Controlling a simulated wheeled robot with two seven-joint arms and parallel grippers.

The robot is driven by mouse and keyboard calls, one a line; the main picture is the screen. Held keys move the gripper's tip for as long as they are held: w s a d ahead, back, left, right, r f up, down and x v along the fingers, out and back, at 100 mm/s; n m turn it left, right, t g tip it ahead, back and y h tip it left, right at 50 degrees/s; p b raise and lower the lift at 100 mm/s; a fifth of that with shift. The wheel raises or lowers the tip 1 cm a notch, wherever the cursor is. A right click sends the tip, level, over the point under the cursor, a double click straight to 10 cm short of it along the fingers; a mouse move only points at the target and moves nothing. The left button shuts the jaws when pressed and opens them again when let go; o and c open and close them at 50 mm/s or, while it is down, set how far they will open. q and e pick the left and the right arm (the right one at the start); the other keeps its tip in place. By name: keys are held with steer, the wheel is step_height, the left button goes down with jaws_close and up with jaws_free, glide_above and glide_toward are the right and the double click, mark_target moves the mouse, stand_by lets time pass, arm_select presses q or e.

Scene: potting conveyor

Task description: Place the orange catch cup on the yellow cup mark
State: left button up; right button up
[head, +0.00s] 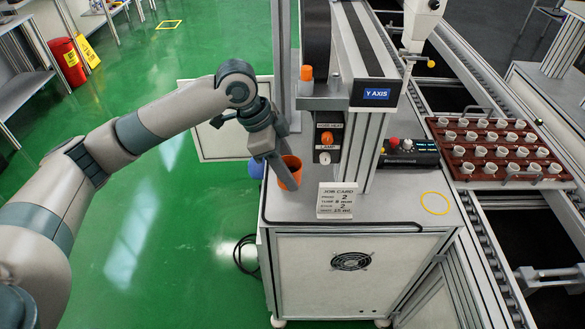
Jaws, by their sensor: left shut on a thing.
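The orange catch cup (292,165) is at the left edge of the machine's grey top, tilted in the grip. My left gripper (281,176) reaches down from the upper left and is shut on the cup, its fingers covering part of the cup's side. I cannot tell whether the cup touches the top. The yellow cup mark (435,203), a thin yellow ring, lies on the right part of the grey top. It is empty and lies well to the right of the cup. My right gripper is not in view.
A white job card (334,201) stands between cup and mark. Behind are a metal post, the Y AXIS beam (377,94), an orange-capped bottle (306,81) and a black control box (409,153). A brown tray (497,180) of small white pots sits on the conveyor at right.

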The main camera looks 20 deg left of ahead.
arm_select(q)
steer(key=n, duration=0.1)
steer(key=a+n+t, duration=0.1)
steer(key=n, duration=0.1)
steer(key=shift+s+r, duration=0.15)
steer(key=shift+s, duration=0.25)
steer(key=n, duration=0.2)
steer(key=n+t+y, duration=0.1)
steer(key=shift+s+a+r, duration=0.2)
steer(key=shift+a+r, duration=0.05)
steer(key=shift+a, duration=0.05)
steer(key=n+y, duration=0.1)
steer(key=n, duration=0.2)
steer(key=a+r+n+t+y, duration=0.1)
steer(key=n, duration=0.2)
steer(key=a+r+n+y, duration=0.1)
steer(key=n, duration=0.1)
steer(key=shift+s+a+r+n, duration=0.15)
steer(key=shift+s+a+n, duration=0.05)
steer(key=shift+s+n, duration=0.2)
